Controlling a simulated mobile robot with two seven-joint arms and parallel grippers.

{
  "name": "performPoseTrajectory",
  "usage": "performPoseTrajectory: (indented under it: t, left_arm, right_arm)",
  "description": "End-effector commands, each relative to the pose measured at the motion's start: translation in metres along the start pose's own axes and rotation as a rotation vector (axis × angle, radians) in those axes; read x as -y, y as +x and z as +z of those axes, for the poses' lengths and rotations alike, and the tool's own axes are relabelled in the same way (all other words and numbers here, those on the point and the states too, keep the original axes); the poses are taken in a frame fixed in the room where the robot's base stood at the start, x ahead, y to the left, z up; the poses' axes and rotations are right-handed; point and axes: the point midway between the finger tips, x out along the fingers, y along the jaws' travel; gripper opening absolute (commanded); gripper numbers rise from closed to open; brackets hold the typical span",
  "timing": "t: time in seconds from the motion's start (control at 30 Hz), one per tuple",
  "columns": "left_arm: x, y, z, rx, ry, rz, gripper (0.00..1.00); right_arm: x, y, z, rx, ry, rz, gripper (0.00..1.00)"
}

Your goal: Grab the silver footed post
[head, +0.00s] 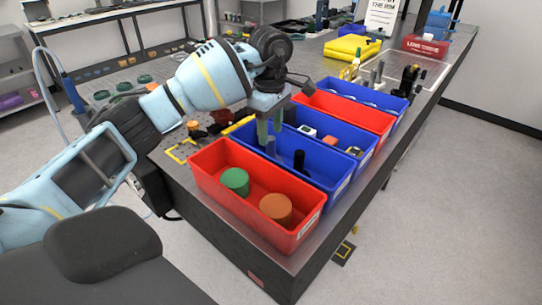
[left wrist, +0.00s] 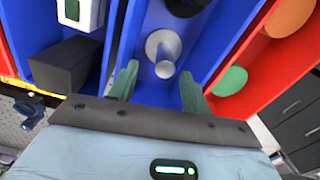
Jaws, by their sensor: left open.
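The silver footed post (left wrist: 163,52) has a round pale foot and a narrower grey shaft. It stands in a blue bin (head: 333,189), the one behind the front red bin, and partly shows in the head view (head: 271,146) below my left gripper. My left gripper (head: 269,127) is open and points down into this bin. In the left wrist view its two green fingertips (left wrist: 159,76) lie on either side of the post's shaft in the picture, with gaps to both. I cannot tell how far above the post they are. My right gripper is not in view.
A black cylinder (head: 299,161) stands in the same bin. The front red bin (head: 218,197) holds a green cylinder (head: 235,181) and an orange-brown cylinder (head: 275,207). The neighbouring blue bin holds a white device (head: 306,130) and a dark block (left wrist: 67,66). Bin walls flank my left gripper.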

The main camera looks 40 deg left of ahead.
Motion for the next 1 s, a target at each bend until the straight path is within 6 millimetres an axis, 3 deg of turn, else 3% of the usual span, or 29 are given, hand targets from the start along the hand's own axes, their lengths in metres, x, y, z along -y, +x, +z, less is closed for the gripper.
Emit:
performPoseTrajectory:
  t: [0.4,0.7,1.0]
  left_arm:
    - [0.005,0.047,0.003,-0.001,-0.001,-0.001,0.48]
    - [0.005,0.051,0.003,-0.001,0.0,0.0,0.48]
    - [0.005,0.051,0.003,-0.001,0.0,0.0,0.09]
  right_arm:
    - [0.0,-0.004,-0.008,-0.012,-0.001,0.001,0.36]
    - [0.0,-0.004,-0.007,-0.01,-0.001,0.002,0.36]
    - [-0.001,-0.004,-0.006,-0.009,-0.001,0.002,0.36]
